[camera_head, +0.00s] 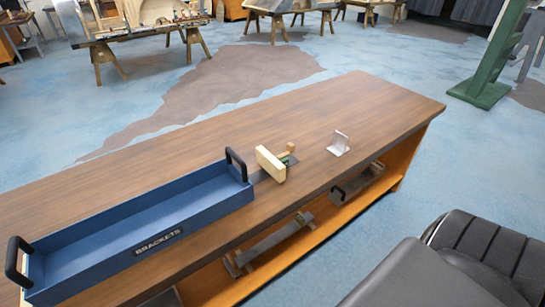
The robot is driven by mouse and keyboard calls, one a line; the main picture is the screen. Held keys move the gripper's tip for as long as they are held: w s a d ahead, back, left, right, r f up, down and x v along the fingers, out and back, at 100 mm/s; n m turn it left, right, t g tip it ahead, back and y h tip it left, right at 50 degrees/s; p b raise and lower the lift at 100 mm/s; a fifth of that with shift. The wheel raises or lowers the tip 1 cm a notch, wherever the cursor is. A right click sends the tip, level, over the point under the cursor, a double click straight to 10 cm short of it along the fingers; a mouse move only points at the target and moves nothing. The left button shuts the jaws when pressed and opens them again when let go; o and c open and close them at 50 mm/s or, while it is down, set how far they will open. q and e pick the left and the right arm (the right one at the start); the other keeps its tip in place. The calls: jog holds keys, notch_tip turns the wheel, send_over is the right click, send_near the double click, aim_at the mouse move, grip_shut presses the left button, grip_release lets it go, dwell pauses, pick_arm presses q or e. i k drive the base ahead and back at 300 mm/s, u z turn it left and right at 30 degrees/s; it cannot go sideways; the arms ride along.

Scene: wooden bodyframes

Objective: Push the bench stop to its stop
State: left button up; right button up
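What looks like the bench stop is a pale wooden block (270,164) standing upright on the workbench top (330,105). Behind its right side are a small dark green part and a wooden knob (291,148). A flat dark strip (259,177) lies on the bench at its left, between it and the blue tray. A small silver angle bracket (339,143) stands on the bench to the right, apart from the block. Neither of my grippers is in view, and nothing touches the block from the right.
A long blue tray (190,195) labelled BRACKETS, with black end handles, fills the bench's left part; its right handle is close to the block. The bench's right end is clear. Metal pieces (280,240) lie on the lower shelf. A green stand (485,85) is far right.

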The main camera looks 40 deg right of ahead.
aim_at(277, 168)
jog(key=k, duration=0.45)
jog(key=z, duration=2.05)
jog(key=i, duration=1.7)
jog(key=u, duration=2.5)
